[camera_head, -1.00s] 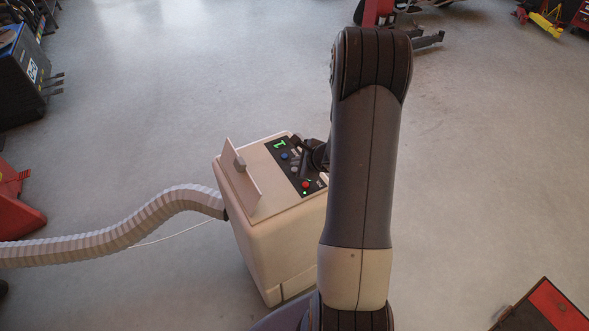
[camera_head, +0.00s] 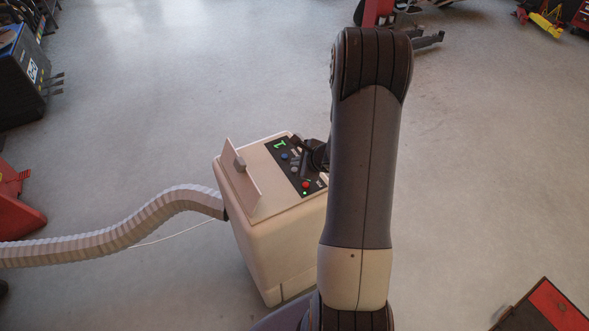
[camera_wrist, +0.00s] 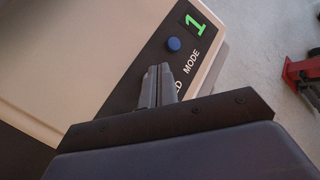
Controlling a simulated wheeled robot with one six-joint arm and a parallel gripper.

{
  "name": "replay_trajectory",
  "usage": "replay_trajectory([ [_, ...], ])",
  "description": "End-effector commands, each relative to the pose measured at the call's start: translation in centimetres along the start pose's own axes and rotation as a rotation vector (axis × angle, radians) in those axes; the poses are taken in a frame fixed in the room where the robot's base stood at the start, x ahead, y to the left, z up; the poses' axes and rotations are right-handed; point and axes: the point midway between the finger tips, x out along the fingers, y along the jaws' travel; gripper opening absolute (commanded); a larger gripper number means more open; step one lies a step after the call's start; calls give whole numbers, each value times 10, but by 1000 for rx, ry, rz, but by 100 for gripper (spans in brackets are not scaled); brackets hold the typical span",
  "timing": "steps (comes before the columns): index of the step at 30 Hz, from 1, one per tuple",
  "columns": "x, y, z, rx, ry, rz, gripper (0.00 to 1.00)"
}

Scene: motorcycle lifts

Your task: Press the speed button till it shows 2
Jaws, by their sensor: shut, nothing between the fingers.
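The cream machine (camera_head: 275,235) stands on the floor with a black control panel on its top. Its green display (camera_head: 280,144) reads 1 in the wrist view (camera_wrist: 195,24). A blue button (camera_head: 284,156) sits below the display, beside the word MODE; it also shows in the wrist view (camera_wrist: 174,44). A red button (camera_head: 305,184) is at the panel's near end. My gripper (camera_wrist: 160,70) is shut and empty, its tips over the panel next to a label ending in D. The button by that label is hidden behind the fingers. Contact cannot be told.
An upright flap (camera_head: 241,172) stands on the machine's left top. A ribbed hose (camera_head: 130,225) runs left from its side. A red cabinet (camera_head: 550,310) is at lower right. The floor around is mostly clear.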

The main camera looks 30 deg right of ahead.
Motion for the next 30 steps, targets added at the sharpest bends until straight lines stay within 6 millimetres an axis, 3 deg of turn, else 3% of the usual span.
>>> replay_trajectory([
  [30,6,4,-4,0,0,0,0],
])
